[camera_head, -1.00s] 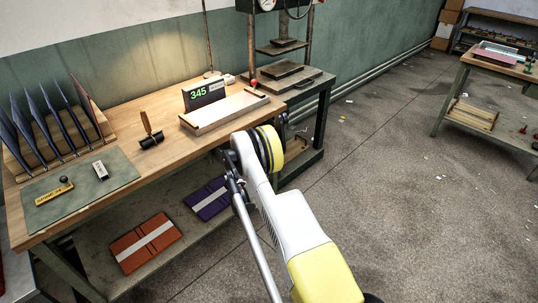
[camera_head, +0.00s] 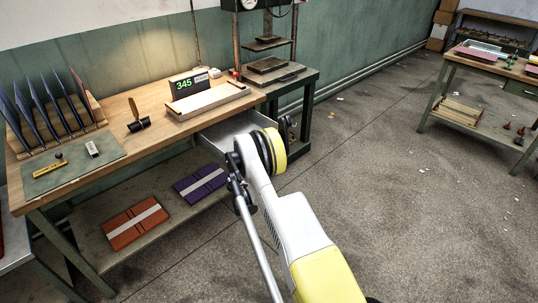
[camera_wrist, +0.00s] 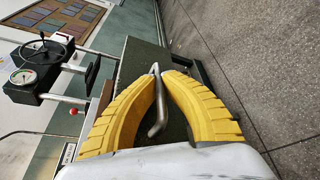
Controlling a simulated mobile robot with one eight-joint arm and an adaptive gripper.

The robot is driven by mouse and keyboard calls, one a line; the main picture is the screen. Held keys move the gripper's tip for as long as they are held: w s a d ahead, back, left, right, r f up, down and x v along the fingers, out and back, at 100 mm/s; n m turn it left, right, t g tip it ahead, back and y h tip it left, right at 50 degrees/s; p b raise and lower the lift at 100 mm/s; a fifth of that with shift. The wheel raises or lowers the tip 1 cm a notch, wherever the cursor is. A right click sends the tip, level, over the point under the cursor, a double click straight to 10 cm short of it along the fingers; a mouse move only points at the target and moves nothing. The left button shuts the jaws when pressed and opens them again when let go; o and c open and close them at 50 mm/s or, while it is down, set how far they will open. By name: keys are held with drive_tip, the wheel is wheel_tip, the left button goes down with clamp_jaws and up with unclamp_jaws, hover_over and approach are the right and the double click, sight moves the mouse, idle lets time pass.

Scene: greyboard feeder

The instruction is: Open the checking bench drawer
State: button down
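The checking bench (camera_head: 165,140) stands at the left in the head view. Its drawer (camera_head: 222,131) is partly open at the bench's right end, and its pale inside shows below the bench top. My arm's wrist hides the drawer's front and handle in the head view. In the wrist view, the yellow fingers of my gripper (camera_wrist: 160,75) curve in from both sides with their tips close together on the metal drawer handle (camera_wrist: 157,118). The gripper appears shut on this handle, in front of a dark green panel (camera_wrist: 142,55).
A press stand (camera_head: 290,85) is close to the bench's right end. A display (camera_head: 187,84) and a wooden tray (camera_head: 208,101) sit on the bench top. Orange (camera_head: 135,222) and purple (camera_head: 201,184) folders lie on the lower shelf. The floor (camera_head: 390,190) at right is clear.

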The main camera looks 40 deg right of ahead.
drive_tip(key=c, duration=1.8)
unclamp_jaws()
drive_tip(key=v, duration=1.2)
drive_tip(key=shift+s, duration=0.1)
